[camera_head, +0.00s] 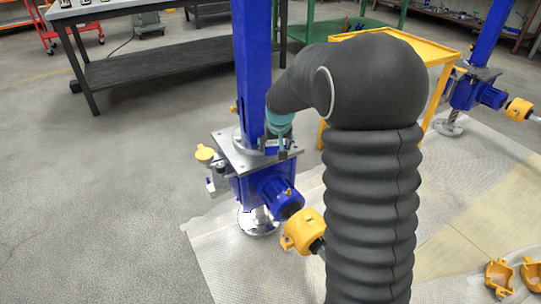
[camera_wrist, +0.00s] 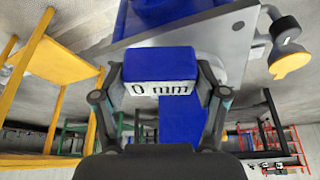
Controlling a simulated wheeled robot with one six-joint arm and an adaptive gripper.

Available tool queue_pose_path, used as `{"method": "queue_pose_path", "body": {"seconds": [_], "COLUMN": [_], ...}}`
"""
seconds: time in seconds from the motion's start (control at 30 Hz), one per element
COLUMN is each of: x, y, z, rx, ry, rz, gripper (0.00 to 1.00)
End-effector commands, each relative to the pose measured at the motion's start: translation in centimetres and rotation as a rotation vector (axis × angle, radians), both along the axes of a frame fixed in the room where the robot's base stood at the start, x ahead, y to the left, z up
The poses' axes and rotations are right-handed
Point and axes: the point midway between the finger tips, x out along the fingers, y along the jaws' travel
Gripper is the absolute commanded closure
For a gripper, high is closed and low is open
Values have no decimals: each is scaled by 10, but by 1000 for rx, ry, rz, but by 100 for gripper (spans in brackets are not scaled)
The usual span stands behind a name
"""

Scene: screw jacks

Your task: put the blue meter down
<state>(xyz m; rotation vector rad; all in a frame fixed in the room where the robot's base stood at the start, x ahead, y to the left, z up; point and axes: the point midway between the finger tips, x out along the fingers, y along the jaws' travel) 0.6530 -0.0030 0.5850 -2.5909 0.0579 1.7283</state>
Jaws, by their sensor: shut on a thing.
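The blue meter (camera_wrist: 160,63) is a small blue block with a white display reading "0 mm", facing the wrist camera. My gripper (camera_wrist: 161,88) is shut on it, one finger on each side. In the head view my gripper (camera_head: 279,146) is low over the grey top plate (camera_head: 233,152) of the near screw jack, right beside its blue column (camera_head: 252,60). The meter shows there only as a small dark blue patch, mostly hidden by the fingers. I cannot tell whether the meter touches the plate.
A yellow knob (camera_head: 205,153) sits at the plate's left corner. A yellow coupling (camera_head: 303,231) is at the jack's lower right. A yellow table (camera_head: 440,52) stands behind, and a dark workbench (camera_head: 150,68) is at the back left. The floor at left is clear.

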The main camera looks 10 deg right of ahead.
Motion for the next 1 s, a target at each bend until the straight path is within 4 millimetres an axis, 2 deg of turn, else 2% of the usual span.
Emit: {"method": "queue_pose_path", "body": {"seconds": [0.2,0.43,0.7,0.87,1.0], "x": [31,46,47,47,47], "y": [1,2,3,3,3], "z": [30,46,10,-3,-21], "rx": [1,-1,-1,-2,0], "ry": [-4,-1,3,2,2], "rz": [210,344,359,359,357], "gripper": [76,76,76,76,76]}}
